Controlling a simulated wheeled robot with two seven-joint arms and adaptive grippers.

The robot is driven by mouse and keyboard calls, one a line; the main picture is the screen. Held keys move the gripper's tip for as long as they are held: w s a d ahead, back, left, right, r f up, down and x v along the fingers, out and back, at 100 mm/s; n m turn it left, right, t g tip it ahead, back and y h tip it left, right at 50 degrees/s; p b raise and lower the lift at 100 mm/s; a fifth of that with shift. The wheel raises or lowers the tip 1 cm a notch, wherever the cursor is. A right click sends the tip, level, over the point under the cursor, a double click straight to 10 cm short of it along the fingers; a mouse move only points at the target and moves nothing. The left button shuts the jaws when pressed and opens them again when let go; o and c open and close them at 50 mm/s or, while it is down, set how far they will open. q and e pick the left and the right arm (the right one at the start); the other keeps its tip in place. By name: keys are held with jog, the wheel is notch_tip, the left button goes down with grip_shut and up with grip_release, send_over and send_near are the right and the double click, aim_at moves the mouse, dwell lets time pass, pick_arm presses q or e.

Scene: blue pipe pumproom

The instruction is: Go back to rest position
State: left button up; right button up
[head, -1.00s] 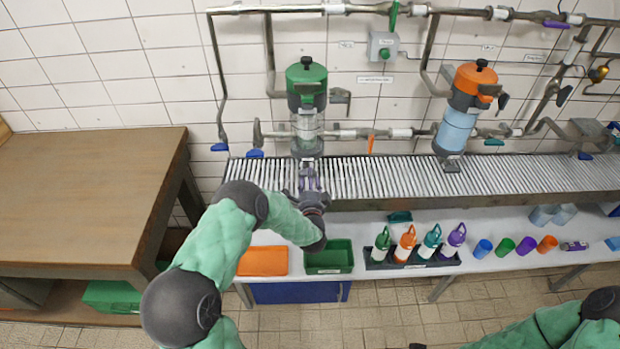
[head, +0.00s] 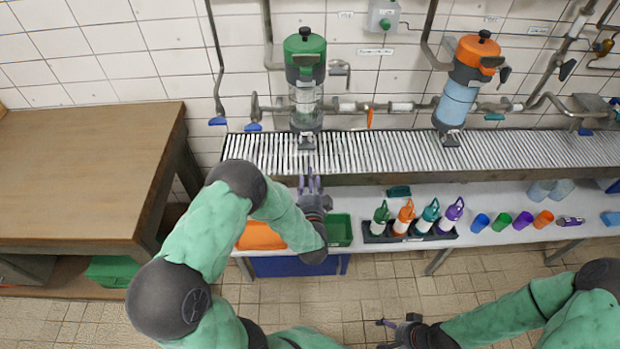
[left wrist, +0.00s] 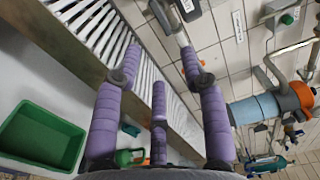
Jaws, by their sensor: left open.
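My left gripper (head: 311,186) is open and empty, in front of the roller conveyor's front edge and below the green-topped dispenser (head: 304,75). In the left wrist view its purple fingers (left wrist: 160,72) are spread with nothing between them. My right gripper (head: 396,330) shows low in the head view, over the tiled floor in front of the bench. It is small there, and I cannot tell whether its fingers are apart.
A brown table (head: 80,170) stands left.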

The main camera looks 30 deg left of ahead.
pick_arm(q)
jog(key=s+d+f+n+g+h, duration=0.35)
jog(key=d+f+h, duration=0.2)
jog(key=f, duration=0.25)
jog(key=s+d+f+n+g+h, duration=0.2)
jog(key=d+f+n+g+h, duration=0.15)
jog(key=d+f, duration=0.45)
jog(key=s+d+f+n+g+h, duration=0.2)
jog(key=s+d+f+n+g, duration=0.1)
jog(key=s, duration=0.6)
jog(key=s+d+f+n+g+h, duration=0.2)
jog(key=s+d+f+n+g, duration=0.1)
jog(key=s, duration=0.5)
jog(key=shift+s+d+f+n+g, duration=0.3)
jog(key=shift+s+d+n+g, duration=0.1)
jog(key=shift+d+n+g, duration=0.5)
